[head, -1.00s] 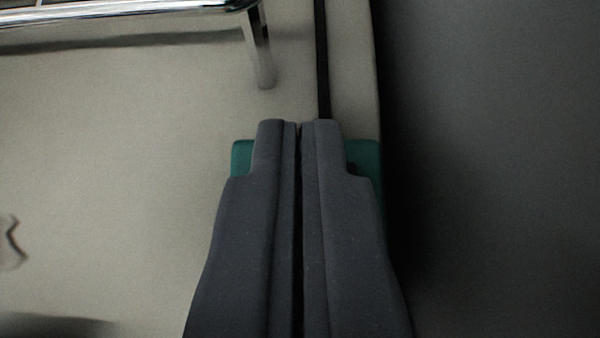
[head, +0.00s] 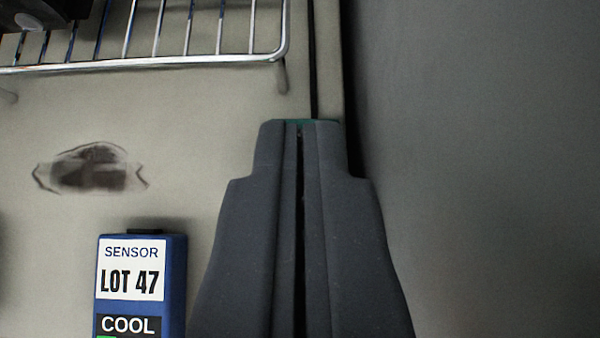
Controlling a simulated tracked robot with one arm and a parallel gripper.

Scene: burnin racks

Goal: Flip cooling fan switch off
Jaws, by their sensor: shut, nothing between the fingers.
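My gripper (head: 302,128) is in the lower middle of the head view, its two dark fingers shut against each other with nothing between them. A thin sliver of a green part (head: 306,121) shows just past the fingertips. The fingers hide the rest of it, and I cannot tell whether they touch it. I cannot make out a cooling fan switch or its position, and no label for one shows.
A chrome wire rack (head: 150,65) crosses the top left. A blue box (head: 175,285) labelled "SENSOR LOT 47" and "COOL" stands at the lower left on a beige surface (head: 200,130) with a dark mark (head: 95,170). A grey panel (head: 470,180) fills the right side.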

